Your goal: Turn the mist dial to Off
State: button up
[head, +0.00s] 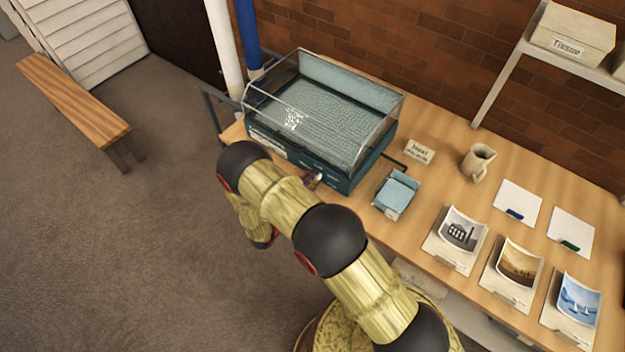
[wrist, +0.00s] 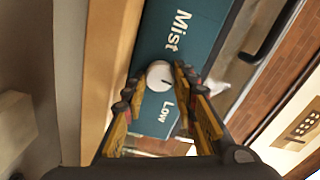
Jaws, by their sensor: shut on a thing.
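The mist dial (wrist: 158,73) is a pale round knob on a teal panel, seen in the wrist view between the words "Mist" and "Low". My gripper (wrist: 158,78) has one finger on each side of the dial and is shut on it. A dark mark shows on the dial's lower right edge. I cannot read an "Off" label. In the head view, the panel belongs to the teal box with a clear lid (head: 355,180) on the table. My gripper (head: 314,179) is at its front face, partly hidden by my arm.
A dark bar handle (wrist: 262,45) sticks out near the panel. Floor on the left is clear beside a bench (head: 75,98).

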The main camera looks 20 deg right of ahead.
jog(key=shift+a+n, duration=0.1)
jog(key=shift+n, duration=0.6)
jog(key=o, duration=1.2)
jog(key=shift+c, duration=0.2)
jog(key=v, duration=0.8)
